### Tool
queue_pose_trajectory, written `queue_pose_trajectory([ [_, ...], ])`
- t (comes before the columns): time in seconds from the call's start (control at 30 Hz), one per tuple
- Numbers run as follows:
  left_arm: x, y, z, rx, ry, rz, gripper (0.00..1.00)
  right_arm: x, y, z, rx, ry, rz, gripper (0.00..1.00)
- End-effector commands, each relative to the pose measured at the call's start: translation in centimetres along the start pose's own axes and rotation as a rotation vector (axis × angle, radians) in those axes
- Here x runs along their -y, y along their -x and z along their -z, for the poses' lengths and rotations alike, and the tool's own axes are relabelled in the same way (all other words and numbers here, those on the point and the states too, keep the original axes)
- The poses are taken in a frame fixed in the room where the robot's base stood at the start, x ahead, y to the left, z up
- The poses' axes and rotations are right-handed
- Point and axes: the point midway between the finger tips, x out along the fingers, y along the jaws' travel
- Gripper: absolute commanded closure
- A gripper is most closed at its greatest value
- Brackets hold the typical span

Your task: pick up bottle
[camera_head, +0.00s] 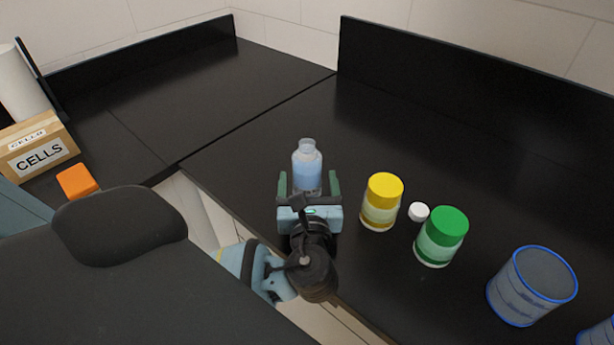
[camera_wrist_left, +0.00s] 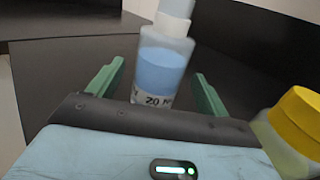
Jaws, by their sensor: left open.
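A clear bottle (camera_head: 307,162) with pale blue liquid stands upright on the black counter, with no cap visible in the head view. My left gripper (camera_head: 308,184) is open, with one green finger on each side of the bottle's lower part. In the left wrist view the bottle (camera_wrist_left: 161,68) stands between the two open fingers (camera_wrist_left: 155,85), with gaps visible on both sides. Its label is partly hidden by the gripper body. My right gripper is not in view.
A yellow-lidded jar (camera_head: 382,203) stands close to the gripper's right. Beyond it are a small white cap (camera_head: 418,212), a green-lidded jar (camera_head: 441,238) and a blue-rimmed container (camera_head: 530,288). A cardboard box (camera_head: 40,150) and an orange block (camera_head: 77,181) are at left. The counter behind the bottle is clear.

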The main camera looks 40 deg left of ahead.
Motion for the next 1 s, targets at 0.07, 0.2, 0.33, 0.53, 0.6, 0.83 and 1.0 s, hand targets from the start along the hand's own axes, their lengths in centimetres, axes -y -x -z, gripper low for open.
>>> queue_pose_trajectory([
  [0.07, -0.2, -1.2, -0.2, 0.003, -0.002, -0.001, 0.21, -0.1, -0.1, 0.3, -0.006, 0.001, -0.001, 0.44],
  [0.2, -0.1, -2.5, -0.2, 0.001, 0.0, 0.0, 0.21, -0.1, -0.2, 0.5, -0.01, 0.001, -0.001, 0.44],
  [0.33, -0.2, -2.8, -0.1, 0.0, 0.0, 0.0, 0.21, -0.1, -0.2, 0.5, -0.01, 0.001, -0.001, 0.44],
  [0.53, -0.2, -2.8, -0.1, 0.0, 0.0, 0.001, 0.27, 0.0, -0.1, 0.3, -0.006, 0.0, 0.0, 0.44],
  [0.6, -0.1, -2.8, -0.1, 0.0, 0.0, 0.001, 0.36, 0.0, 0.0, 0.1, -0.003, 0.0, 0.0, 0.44],
  [0.83, -0.1, -2.8, -0.1, 0.0, 0.0, 0.001, 0.66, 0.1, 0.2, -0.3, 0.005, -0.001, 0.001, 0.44],
  [1.0, -0.1, -2.8, -0.2, 0.001, 0.001, 0.001, 0.8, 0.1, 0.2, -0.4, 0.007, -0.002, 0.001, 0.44],
])
